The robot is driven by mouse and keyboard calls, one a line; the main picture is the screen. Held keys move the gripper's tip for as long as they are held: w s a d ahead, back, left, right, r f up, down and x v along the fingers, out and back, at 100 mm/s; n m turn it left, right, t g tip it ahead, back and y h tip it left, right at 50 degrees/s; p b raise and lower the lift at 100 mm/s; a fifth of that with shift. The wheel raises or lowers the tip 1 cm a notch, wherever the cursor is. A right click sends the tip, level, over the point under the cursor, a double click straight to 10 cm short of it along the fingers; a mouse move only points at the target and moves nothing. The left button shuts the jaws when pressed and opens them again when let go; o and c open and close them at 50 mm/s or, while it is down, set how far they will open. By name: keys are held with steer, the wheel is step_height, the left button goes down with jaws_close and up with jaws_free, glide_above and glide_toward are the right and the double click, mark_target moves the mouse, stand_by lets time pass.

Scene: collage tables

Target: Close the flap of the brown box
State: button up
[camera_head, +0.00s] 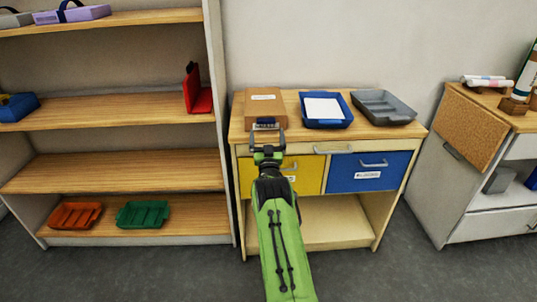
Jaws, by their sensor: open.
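The brown box (266,99) sits at the left of the wooden table's top (237,128). Its top face looks flat with a small light label, and a dark strip shows along its near side. How far its flap is raised cannot be made out at this size. My gripper (267,134) is in front of the box's near side, at about the table's front edge, its jaws spread with nothing between them. Whether a fingertip touches the box cannot be told. The gripper hides part of the table front below the box.
A blue tray (324,122) with white paper and a grey tray (383,107) stand right of the box. Yellow (310,176) and blue (346,185) drawers are shut below. A shelf unit (217,60) stands left, a cabinet (412,203) right. Grey floor is clear between.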

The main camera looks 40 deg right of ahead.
steer(key=r+p+v, duration=0.1)
steer(key=v, duration=0.8)
steer(key=shift+s+a+f, duration=0.2)
steer(key=shift+s+a, duration=0.15)
steer(key=shift+s, duration=0.05)
